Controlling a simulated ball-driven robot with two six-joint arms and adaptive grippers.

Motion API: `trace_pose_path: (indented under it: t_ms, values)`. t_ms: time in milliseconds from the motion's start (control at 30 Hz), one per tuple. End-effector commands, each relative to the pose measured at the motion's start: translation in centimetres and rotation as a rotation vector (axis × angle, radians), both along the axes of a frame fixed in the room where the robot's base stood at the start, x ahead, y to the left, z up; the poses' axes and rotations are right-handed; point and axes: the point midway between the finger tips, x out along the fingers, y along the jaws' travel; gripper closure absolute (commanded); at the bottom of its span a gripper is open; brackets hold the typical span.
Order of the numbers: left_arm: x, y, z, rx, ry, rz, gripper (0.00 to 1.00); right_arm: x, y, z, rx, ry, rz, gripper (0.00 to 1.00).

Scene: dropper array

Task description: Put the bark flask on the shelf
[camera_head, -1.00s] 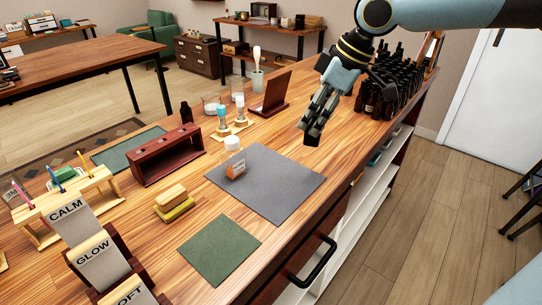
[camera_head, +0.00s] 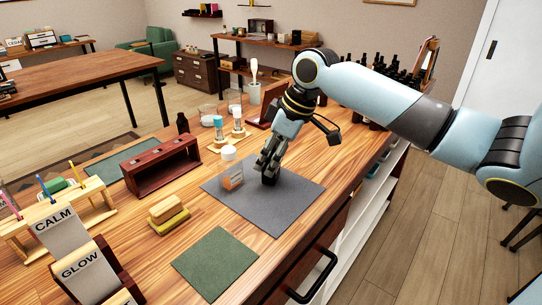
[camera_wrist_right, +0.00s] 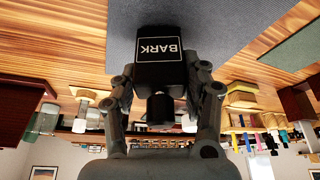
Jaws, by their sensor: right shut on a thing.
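The bark flask (camera_wrist_right: 159,75) is a small black bottle with a white-edged BARK label, upside down in the right wrist view. In the head view its dark lower end (camera_head: 269,180) shows at or just above the grey mat (camera_head: 287,207); I cannot tell if it touches. My right gripper (camera_head: 268,163) is shut on it, with a finger on each side. A low red-brown rack (camera_head: 160,166) stands left of the mat; I cannot tell whether this is the shelf. My left gripper is not in view.
Dark bottles (camera_head: 375,75) crowd the back right.

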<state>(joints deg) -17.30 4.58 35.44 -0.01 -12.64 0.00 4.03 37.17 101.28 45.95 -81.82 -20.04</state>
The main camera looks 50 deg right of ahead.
Motion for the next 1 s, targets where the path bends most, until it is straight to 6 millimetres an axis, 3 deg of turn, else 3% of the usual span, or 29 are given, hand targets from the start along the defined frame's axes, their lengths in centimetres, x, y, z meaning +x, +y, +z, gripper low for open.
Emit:
trace_pose_path:
  t_ms: [367,400,533,833,1000]
  values:
    - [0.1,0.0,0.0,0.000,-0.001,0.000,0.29,0.0,0.0,-0.6,-0.001,-0.001,0.001,0.96]
    - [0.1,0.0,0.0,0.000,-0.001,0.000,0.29,0.0,0.0,-0.6,-0.001,-0.001,0.001,0.50]
    - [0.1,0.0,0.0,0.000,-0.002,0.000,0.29,0.0,0.0,-0.6,-0.001,-0.001,0.001,0.33]
    - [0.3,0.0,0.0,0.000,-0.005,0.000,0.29,0.0,0.0,-0.4,-0.001,-0.001,0.001,0.32]
    - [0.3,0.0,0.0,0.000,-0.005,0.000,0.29,-0.6,-0.5,1.4,-0.007,-0.003,0.002,0.32]
